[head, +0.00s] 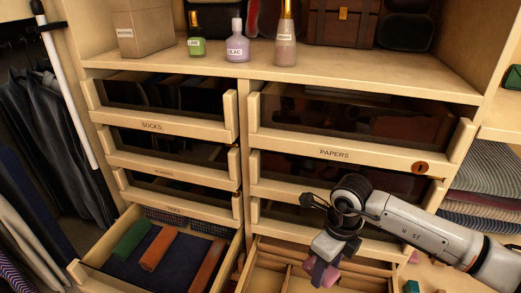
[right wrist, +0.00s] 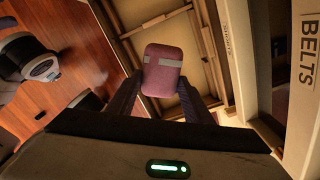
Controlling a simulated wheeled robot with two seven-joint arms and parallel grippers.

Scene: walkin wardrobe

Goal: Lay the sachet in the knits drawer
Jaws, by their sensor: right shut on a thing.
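My right gripper (head: 321,272) is shut on a pinkish-purple sachet (head: 331,277). The gripper is in front of the right drawer column, above an open drawer with wooden dividers (head: 268,277). At the lower left another open drawer (head: 82,274) holds dark blue cloth and green, orange and rust rolls. No label reading knits is legible, so I cannot tell which drawer that is. My left gripper is not in view.
Shut drawers include socks (head: 160,129) and papers (head: 340,155). A belts label (right wrist: 307,50) shows in the right wrist view. Green (head: 196,47), lilac (head: 237,50) and beige (head: 285,52) bottles stand on the shelf. Clothes hang at left; folded knits (head: 487,170) are stacked at right.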

